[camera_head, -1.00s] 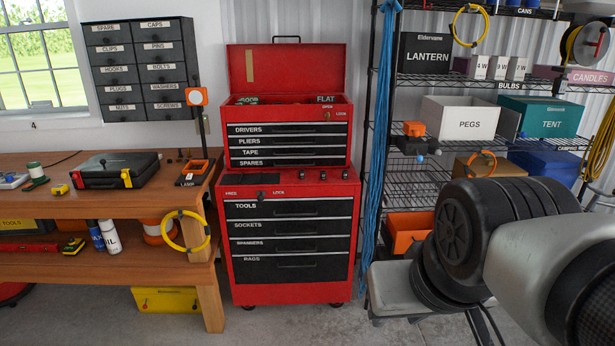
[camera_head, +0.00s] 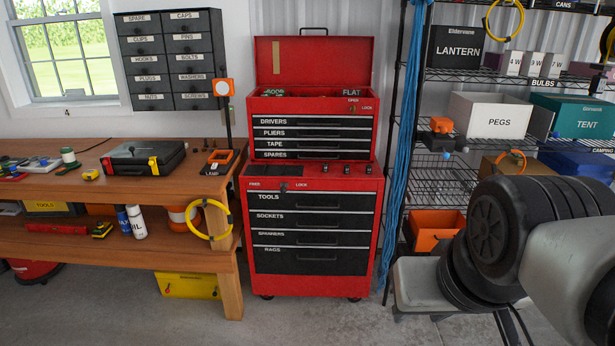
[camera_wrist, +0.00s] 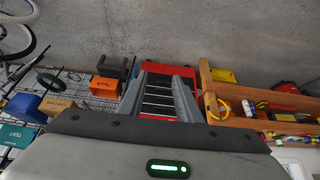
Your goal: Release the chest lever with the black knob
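The red tool chest (camera_head: 381,215) stands in the middle of the head view, with a smaller red top box (camera_head: 378,130) on it. A small lever with a black knob (camera_head: 283,187) sits on the chest's upper ledge, between FREE and LOCK labels. Another small lever (camera_head: 351,109) sits by OPEN and LOCK labels on the top box. My gripper (camera_wrist: 161,78) shows only in the wrist view, fingers apart and empty. The chest (camera_wrist: 158,66) appears between and beyond the fingers, at a distance. The lever cannot be made out there.
A wooden workbench (camera_head: 190,184) stands left of the chest. A wire shelf rack (camera_head: 445,178) with boxes stands right, with blue rope (camera_head: 402,150) hanging at its edge. A grey stool-like block (camera_head: 415,283) is on the floor. Floor before the chest is clear.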

